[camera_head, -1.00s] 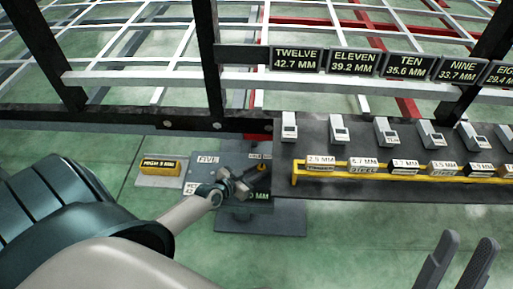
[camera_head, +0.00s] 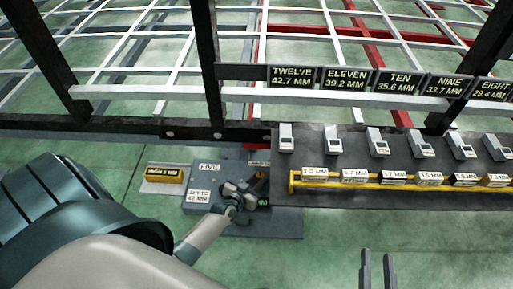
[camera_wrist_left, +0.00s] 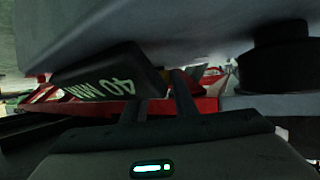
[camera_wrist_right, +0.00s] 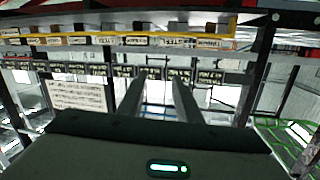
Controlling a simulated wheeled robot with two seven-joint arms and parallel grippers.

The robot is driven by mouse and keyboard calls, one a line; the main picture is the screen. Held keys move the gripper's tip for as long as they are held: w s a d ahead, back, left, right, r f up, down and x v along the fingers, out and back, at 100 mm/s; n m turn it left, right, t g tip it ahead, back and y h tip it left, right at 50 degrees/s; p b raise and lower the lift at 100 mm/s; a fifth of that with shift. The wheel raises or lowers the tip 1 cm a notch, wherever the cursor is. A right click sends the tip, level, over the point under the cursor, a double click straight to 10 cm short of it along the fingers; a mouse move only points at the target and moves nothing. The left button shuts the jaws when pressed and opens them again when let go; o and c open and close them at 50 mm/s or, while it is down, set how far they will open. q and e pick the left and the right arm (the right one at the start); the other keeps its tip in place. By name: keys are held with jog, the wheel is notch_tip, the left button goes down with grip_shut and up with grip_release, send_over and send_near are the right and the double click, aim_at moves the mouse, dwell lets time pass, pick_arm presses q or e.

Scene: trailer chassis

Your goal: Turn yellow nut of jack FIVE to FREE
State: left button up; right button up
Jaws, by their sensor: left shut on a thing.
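Jack FIVE (camera_head: 222,180) is a grey block on a dark base plate, with a FIVE label and a "LIFT TO 42 MM" label. A dark handle with an orange-yellow part (camera_head: 261,176) stands at its right side. My left gripper (camera_head: 246,189) reaches over the jack's right part and is shut on a part of it. In the left wrist view its fingers (camera_wrist_left: 158,92) are by a black "40 MM" display (camera_wrist_left: 112,80). A small yellowish bit shows behind them; the held part is mostly hidden. My right gripper (camera_head: 378,268) is open and empty, away from the jack.
A yellow block (camera_head: 165,175) on a pale plate lies left of the jack. A dark bench (camera_head: 330,160) with several grey gauges and a yellow-railed row of labelled blocks stands right. The chassis beam (camera_head: 110,126) runs behind. Green floor in front is clear.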

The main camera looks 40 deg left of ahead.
pick_arm(q)
jog(key=shift+w+d+r+n+y+p, duration=0.1)
jog(key=shift+d+r+n+y+p, duration=0.1)
jog(key=shift+n+y+p, duration=0.45)
jog(key=shift+d+n+y+p, duration=0.1)
jog(key=shift+n+y+p, duration=0.4)
jog(key=shift+p, duration=0.55)
jog(key=shift+y, duration=0.25)
jog(key=shift+w+d+n+g+y+p, duration=0.1)
jog(key=shift+n+g+y+p, duration=0.4)
jog(key=shift+n+y+p, duration=0.4)
pick_arm(e)
jog(key=s+d+f+g+h, duration=0.1)
jog(key=s+d+f+g, duration=0.2)
jog(key=f, duration=0.3)
jog(key=s+d+f+g+h, duration=0.2)
jog(key=s+d+f+g, duration=0.1)
jog(key=s+f+g, duration=0.1)
jog(key=shift+d+f+m+g, duration=0.3)
jog(key=shift+f+g, duration=0.55)
jog(key=shift+g, duration=0.25)
jog(key=shift+d, duration=0.1)
pick_arm(q)
jog(key=o, duration=1.1)
jog(key=shift+f, duration=0.1)
pick_arm(e)
jog(key=shift+s, duration=0.1)
